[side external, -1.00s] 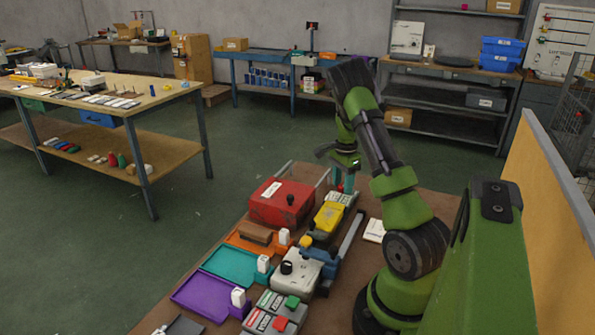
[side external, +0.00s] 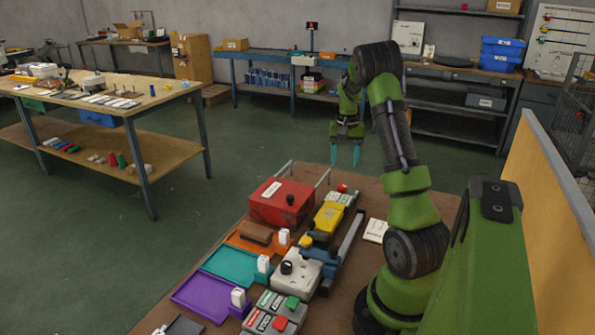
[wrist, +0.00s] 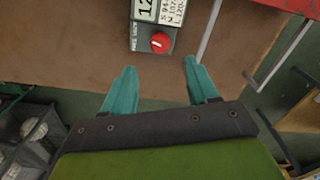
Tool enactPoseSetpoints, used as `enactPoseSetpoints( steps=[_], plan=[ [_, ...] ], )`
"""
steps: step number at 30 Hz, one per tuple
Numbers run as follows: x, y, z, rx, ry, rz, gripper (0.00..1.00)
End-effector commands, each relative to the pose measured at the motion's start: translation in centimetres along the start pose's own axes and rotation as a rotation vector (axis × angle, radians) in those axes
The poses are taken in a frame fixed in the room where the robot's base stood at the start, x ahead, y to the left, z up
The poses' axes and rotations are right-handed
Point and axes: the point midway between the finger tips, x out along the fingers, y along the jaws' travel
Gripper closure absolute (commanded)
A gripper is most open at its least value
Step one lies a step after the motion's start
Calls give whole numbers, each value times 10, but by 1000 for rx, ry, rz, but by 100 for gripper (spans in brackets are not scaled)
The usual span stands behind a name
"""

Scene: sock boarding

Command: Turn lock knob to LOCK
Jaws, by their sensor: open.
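A red round knob (side external: 342,187) sits at the far end of a grey unit with white number panels (side external: 338,198), at the back of the bench. In the wrist view the red knob (wrist: 160,42) has a pale bar mark across it and small lettering beside it, too small to read surely. My gripper (side external: 345,162) has two teal fingers, spread apart and empty, above and beyond the knob. In the wrist view my gripper (wrist: 160,66) points toward the knob, which lies past the gap between the fingertips, untouched.
A red box (side external: 270,213) with a black knob and a yellow device (side external: 329,217) stand near the unit. A white box (side external: 296,284) with a black knob is closer. Thin metal rails (side external: 323,177) edge the back.

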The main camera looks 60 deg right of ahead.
Motion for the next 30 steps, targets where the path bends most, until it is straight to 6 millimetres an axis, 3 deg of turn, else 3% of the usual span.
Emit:
enactPoseSetpoints(
  steps=[6, 14, 18, 30],
  plan=[
    [-45, 0, -1, 1, 5, -1, 41],
    [-87, 0, 0, 0, 4, -1, 41],
    [-68, -7, 15, 24, 22, -20, 41],
    [-83, -60, 72, -79, 77, -121, 41]
  ],
)
